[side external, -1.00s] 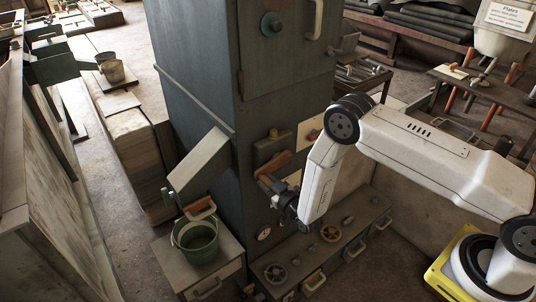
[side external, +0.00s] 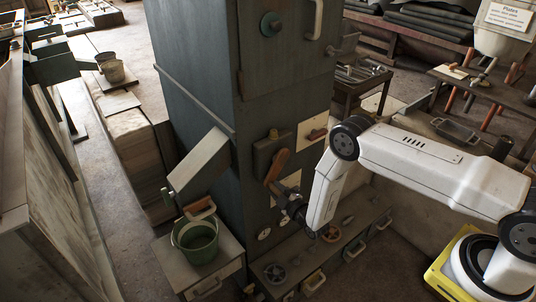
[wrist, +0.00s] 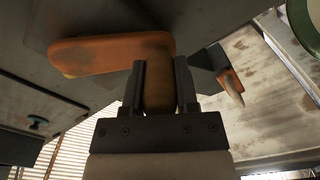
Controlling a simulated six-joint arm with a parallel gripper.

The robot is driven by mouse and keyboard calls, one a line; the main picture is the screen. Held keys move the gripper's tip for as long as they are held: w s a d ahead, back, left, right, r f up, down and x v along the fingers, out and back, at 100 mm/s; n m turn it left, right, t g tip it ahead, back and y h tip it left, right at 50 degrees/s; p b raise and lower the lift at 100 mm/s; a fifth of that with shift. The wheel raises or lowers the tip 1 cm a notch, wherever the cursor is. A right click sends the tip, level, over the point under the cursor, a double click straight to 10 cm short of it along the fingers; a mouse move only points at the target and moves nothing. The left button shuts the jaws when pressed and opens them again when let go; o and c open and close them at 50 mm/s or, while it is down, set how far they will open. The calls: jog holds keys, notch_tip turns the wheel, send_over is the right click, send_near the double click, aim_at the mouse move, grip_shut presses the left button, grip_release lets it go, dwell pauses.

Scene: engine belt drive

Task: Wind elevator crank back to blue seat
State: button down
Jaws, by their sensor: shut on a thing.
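The orange elevator crank (side external: 278,165) is on the front of the dark cabinet, its arm slanting down and to the left from its pivot. In the wrist view the crank arm (wrist: 105,54) runs left from the grip. My gripper (side external: 274,187) is at the crank's lower end. In the wrist view my gripper (wrist: 160,68) is shut on the brownish crank handle (wrist: 158,92), a finger on each side. A light plate (side external: 291,182) sits beside the crank. I cannot make out a blue seat in either view.
A green bucket (side external: 196,243) stands on a small stand left of the cabinet (side external: 190,80), below a sloping grey chute (side external: 200,160). A low ledge with handwheels (side external: 275,272) runs below the crank. A red handle (side external: 317,134) is on a plate to the right.

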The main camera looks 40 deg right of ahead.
jog(key=shift+d+f+n, duration=0.25)
jog(key=shift+d+n, duration=0.55)
jog(key=shift+n, duration=0.35)
jog(key=shift+d+f+n, duration=0.25)
jog(key=shift+d+n, duration=0.6)
jog(key=shift+n, duration=0.25)
jog(key=shift+d+f+n, duration=0.25)
jog(key=shift+d+n, duration=0.55)
jog(key=shift+n, duration=0.35)
jog(key=shift+c, duration=1.8)
grip_release()
jog(key=shift+s, duration=0.15)
jog(key=s, duration=0.7)
jog(key=shift+s, duration=0.3)
